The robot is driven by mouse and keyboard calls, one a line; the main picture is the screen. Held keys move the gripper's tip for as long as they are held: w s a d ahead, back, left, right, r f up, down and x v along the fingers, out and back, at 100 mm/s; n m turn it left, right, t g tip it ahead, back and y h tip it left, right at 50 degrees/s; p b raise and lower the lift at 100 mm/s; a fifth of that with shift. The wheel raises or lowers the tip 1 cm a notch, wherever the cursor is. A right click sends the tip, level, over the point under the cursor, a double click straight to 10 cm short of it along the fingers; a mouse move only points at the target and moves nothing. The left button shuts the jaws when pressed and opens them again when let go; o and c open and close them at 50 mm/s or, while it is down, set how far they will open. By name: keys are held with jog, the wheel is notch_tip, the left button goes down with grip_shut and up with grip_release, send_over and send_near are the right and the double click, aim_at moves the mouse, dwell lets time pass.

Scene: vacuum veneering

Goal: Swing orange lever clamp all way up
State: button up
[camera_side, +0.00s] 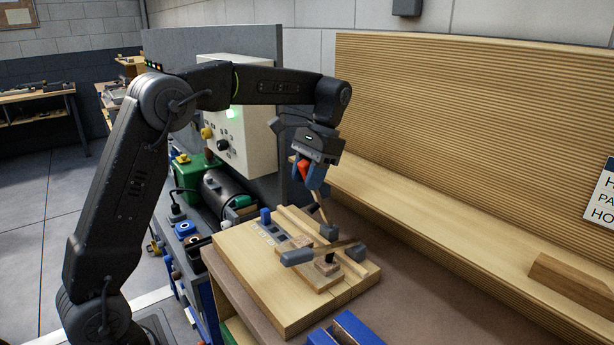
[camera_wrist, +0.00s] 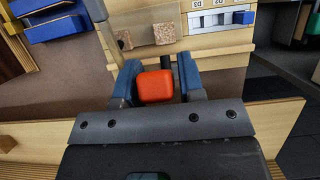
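The orange lever clamp has an orange end block (camera_side: 303,171) and a light wooden arm (camera_side: 318,207) that slants steeply up from the board. My gripper (camera_side: 306,175) is above the board, its two blue fingers on either side of the orange block. In the wrist view the orange block (camera_wrist: 156,87) fills most of the space between the fingers (camera_wrist: 158,75). The fingers look closed on it, though a narrow dark gap shows at its right. The fingers hide part of the lever.
A second lever with a grey end (camera_side: 297,257) lies nearly level across the wooden board (camera_side: 255,285). A blue knob (camera_side: 265,215) stands on the board's far side. A ribbed wooden wall (camera_side: 470,150) rises behind. A blue part (camera_side: 347,328) lies at the front. The air left of my gripper is fairly open.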

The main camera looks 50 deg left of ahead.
jog(key=shift+o, duration=1.2)
jog(key=shift+s+f+t, duration=1.8)
jog(key=shift+s+t, duration=0.4)
jog(key=shift+s, duration=0.45)
notch_tip(320, 180, up, 14)
jog(key=s+d+f+t, duration=0.2)
jog(key=s+d+f, duration=0.2)
jog(key=s, duration=0.4)
jog(key=s+d+f+t, duration=0.3)
jog(key=s+d+f, duration=0.1)
jog(key=s+f, duration=0.3)
jog(key=shift+s+d+f+t, duration=0.2)
jog(key=shift+s+t, duration=0.1)
jog(key=shift+s, duration=0.55)
